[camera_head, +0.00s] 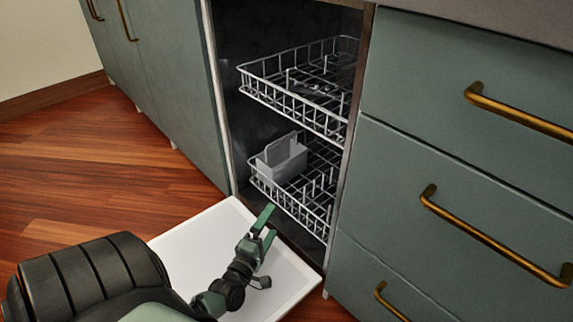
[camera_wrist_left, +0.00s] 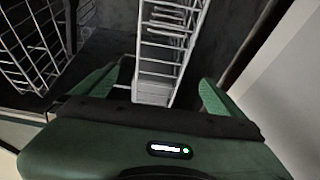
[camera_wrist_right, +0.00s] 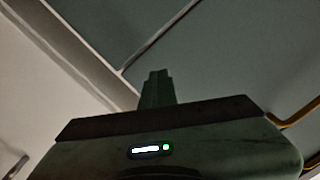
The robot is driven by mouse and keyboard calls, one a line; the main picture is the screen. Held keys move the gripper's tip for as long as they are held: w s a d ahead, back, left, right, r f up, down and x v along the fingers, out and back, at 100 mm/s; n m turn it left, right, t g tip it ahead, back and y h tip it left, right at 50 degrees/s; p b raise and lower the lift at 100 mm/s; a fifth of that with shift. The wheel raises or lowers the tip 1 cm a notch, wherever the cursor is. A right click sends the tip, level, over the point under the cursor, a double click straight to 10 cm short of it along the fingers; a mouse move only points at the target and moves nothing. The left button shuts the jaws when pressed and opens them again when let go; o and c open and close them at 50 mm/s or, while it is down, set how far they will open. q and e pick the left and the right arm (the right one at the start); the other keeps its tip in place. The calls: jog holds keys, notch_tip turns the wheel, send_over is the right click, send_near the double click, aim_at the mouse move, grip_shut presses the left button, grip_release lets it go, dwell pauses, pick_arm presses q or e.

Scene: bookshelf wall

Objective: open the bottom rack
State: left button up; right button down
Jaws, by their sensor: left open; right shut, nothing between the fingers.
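The dishwasher stands open. Its bottom rack (camera_head: 318,213) is a wire rack inside the cavity, holding a grey cutlery basket (camera_head: 281,158). The top rack (camera_head: 297,95) is above it. My left gripper (camera_head: 269,224) is open over the lowered door (camera_head: 188,247), just in front of the bottom rack's front edge. In the left wrist view, wire racks lie ahead of the open left gripper (camera_wrist_left: 152,88), one of them between its fingers; whether they touch, I cannot tell. My right gripper (camera_wrist_right: 156,76) is shut and empty before green cabinet fronts; it does not show in the head view.
Green drawers (camera_head: 470,140) with brass handles (camera_head: 490,240) stand to the right of the dishwasher. Green cabinets (camera_head: 170,75) stand to the left. The wooden floor (camera_head: 95,170) at the left is clear.

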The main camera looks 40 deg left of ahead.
aim_at(284, 201)
pick_arm(q)
jog(key=b+x, duration=0.3)
jog(key=x, duration=0.6)
jog(key=shift+w+f, duration=0.15)
jog(key=shift+w, duration=0.05)
jog(key=shift+w+a+b, duration=0.2)
jog(key=shift+w+b, duration=0.2)
jog(key=shift+w, duration=0.25)
pick_arm(e)
jog(key=shift+f, duration=2.1)
